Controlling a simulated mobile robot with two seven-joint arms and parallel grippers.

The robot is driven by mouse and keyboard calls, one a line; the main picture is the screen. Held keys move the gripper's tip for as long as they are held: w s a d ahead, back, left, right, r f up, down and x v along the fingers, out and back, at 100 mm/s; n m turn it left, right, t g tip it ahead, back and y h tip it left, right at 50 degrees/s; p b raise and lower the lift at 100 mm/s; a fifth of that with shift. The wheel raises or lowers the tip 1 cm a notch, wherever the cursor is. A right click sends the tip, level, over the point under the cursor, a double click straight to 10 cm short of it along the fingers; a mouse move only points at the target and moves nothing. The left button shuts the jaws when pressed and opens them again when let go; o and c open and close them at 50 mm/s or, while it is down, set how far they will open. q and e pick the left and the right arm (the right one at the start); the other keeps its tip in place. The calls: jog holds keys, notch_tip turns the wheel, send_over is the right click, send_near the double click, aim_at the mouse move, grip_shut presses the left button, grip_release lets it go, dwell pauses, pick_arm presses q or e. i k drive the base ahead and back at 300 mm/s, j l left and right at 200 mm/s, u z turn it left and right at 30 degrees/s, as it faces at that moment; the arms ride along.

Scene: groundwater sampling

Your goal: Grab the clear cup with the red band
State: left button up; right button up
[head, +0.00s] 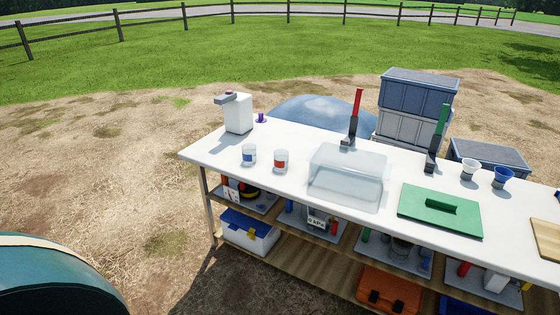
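A clear cup with a red band (281,161) stands upright on the white table (222,160), in the left part of the tabletop. A similar clear cup with a blue band (249,155) stands just to its left, with a small gap between them. Neither of my grippers shows in the head view, so nothing is seen near the cups.
A white dispenser (238,113) and a small purple item (261,118) stand behind the cups. A clear box (347,178) sits to the right, with a green board (440,210) beyond it. Shelves below hold bins. The table's front left area is clear.

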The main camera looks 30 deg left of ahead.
aim_at(281, 158)
jog(key=i+j+z, duration=0.1)
jog(key=i+j, duration=0.25)
jog(key=j, duration=0.25)
jog(key=i+j+z, duration=0.15)
jog(key=j, duration=0.15)
jog(key=i+j+z, duration=0.1)
jog(key=j, duration=0.2)
jog(key=i+j, duration=0.35)
jog(key=i+j+z, duration=0.1)
jog(key=i+j, duration=0.25)
jog(key=j, duration=0.2)
